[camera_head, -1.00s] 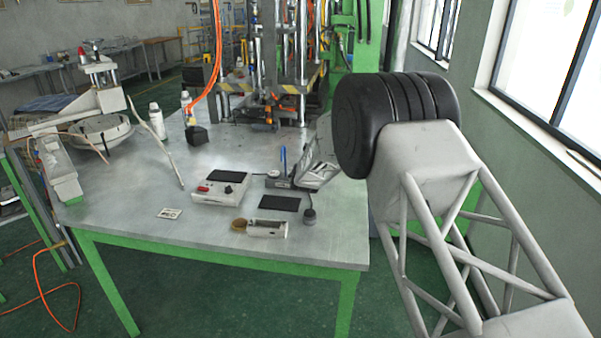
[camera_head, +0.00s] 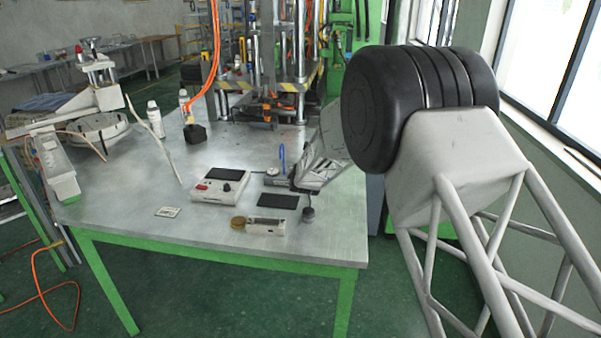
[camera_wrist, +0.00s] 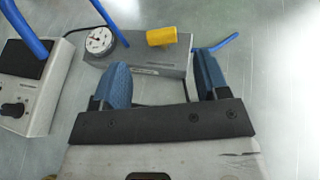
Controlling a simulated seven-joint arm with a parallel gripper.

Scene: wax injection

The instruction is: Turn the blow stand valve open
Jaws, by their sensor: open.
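The blow stand is a grey box (camera_wrist: 165,69) with a round dial gauge (camera_wrist: 100,40) and a yellow cylindrical part (camera_wrist: 161,36), which looks like its valve handle. Blue tubes (camera_wrist: 111,22) rise near the gauge. In the head view, the stand (camera_head: 276,180) is partly hidden by my gripper, and the yellow part cannot be made out. My gripper (camera_wrist: 162,64) is open, with a blue finger on each side of the box's near part. The yellow part lies ahead of the fingertips, between their lines. I cannot tell whether the fingers touch the box.
A white control box (camera_head: 220,187) stands left of the stand. A dark pad (camera_head: 278,200), a small white device (camera_head: 265,226) and a small black knob-like item (camera_head: 308,214) lie in front. A tall machine (camera_head: 285,60) stands behind.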

